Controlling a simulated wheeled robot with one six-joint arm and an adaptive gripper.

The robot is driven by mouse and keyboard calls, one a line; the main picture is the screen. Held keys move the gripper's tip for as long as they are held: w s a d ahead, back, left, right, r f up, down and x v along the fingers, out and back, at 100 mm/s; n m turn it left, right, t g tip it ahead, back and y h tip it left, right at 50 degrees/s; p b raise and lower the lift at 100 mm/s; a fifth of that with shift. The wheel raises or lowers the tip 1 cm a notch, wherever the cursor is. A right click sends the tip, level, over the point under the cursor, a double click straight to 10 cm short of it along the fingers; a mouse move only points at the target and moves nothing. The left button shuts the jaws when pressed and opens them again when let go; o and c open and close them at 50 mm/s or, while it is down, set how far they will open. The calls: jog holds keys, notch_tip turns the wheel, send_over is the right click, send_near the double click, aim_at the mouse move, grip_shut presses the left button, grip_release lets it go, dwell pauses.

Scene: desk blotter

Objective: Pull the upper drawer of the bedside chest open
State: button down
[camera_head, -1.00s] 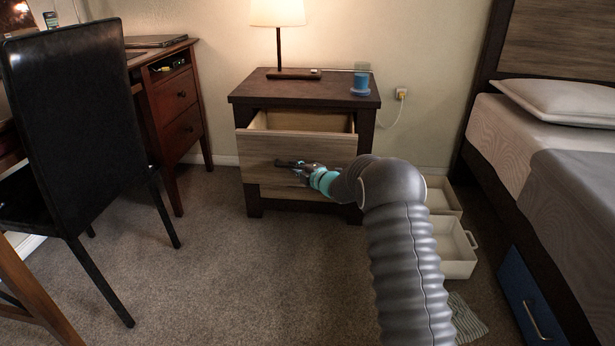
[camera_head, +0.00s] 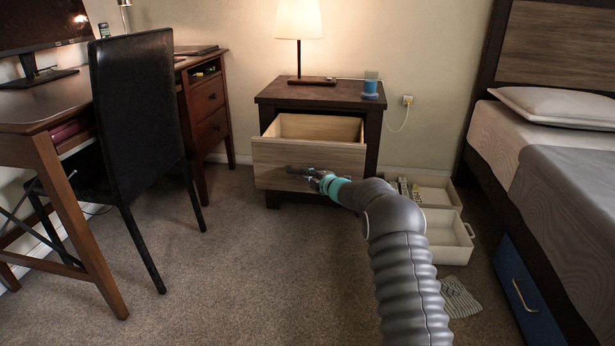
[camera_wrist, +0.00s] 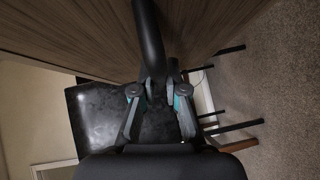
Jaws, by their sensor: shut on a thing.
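The bedside chest (camera_head: 373,130) is dark brown and stands against the back wall. Its upper drawer (camera_head: 268,152) has a light wood front and is pulled well out, with its empty-looking pale inside showing from above. My gripper (camera_head: 312,175) is at the drawer front, shut on the dark bar handle (camera_head: 298,169). In the wrist view, my gripper's fingers (camera_wrist: 160,92) close around the black handle (camera_wrist: 149,35), and the wood-grain drawer front (camera_wrist: 215,25) lies beyond. Part of the lower chest is hidden behind the drawer front and my arm.
A lit lamp (camera_head: 299,25) and a blue cup-like object (camera_head: 370,89) stand on the chest. A black chair (camera_head: 138,110) and desk (camera_head: 40,120) are at left. Pale open boxes (camera_head: 449,240) lie at right beside the bed (camera_head: 580,160).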

jog(key=shift+s+a+f, duration=0.2)
jog(key=shift+f, duration=0.05)
jog(key=c, duration=1.2)
grip_release()
jog(key=shift+a+r, duration=0.1)
jog(key=shift+d, duration=0.25)
jog(key=v, duration=1.2)
